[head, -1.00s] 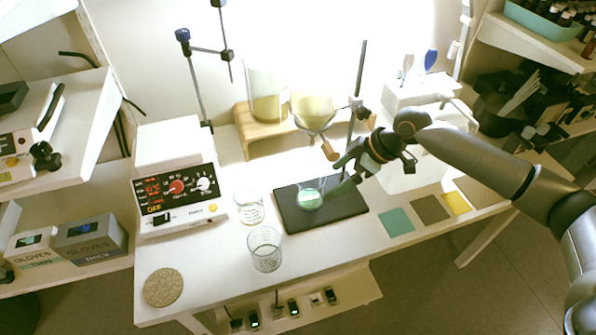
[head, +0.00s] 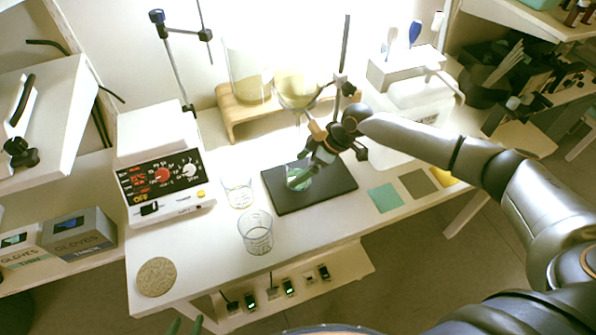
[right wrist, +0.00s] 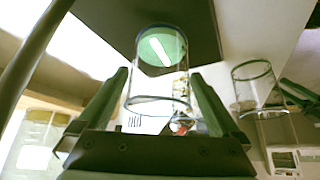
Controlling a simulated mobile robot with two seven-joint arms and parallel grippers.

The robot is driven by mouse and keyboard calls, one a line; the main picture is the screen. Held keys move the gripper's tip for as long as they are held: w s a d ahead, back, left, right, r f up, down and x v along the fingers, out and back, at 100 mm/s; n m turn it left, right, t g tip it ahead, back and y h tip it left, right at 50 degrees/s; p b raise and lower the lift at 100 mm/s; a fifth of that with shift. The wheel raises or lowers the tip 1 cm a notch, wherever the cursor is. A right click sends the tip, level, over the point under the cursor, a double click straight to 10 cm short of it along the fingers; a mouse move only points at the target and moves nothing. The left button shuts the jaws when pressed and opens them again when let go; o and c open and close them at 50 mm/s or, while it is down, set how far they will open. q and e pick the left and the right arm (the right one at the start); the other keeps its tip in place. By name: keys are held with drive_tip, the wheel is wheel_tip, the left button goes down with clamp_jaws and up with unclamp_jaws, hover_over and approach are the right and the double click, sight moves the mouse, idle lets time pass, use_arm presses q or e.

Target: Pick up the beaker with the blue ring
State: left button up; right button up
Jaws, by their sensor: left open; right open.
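A clear glass beaker (head: 298,177) with green at its base stands on a black mat (head: 335,188). My right gripper (head: 305,172) is open at this beaker. In the right wrist view the beaker (right wrist: 160,85) shows between the two green fingers (right wrist: 155,105), with gaps visible at its sides. Two other clear beakers stand left of the mat, one farther back (head: 238,192) and one nearer (head: 255,232).
A control box (head: 165,180) stands at the left, with a round cork pad (head: 157,277) before it. A wooden stand (head: 240,108) holding glassware, a funnel (head: 297,90) and metal rods rise behind the mat. Coloured squares (head: 384,198) lie to its right.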

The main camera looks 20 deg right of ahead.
drive_tip(key=shift+w+a+f, duration=0.25)
drive_tip(key=shift+a+f, duration=0.1)
drive_tip(key=shift+f, duration=0.25)
drive_tip(key=shift+c, duration=0.4)
drive_tip(key=c, duration=1.2)
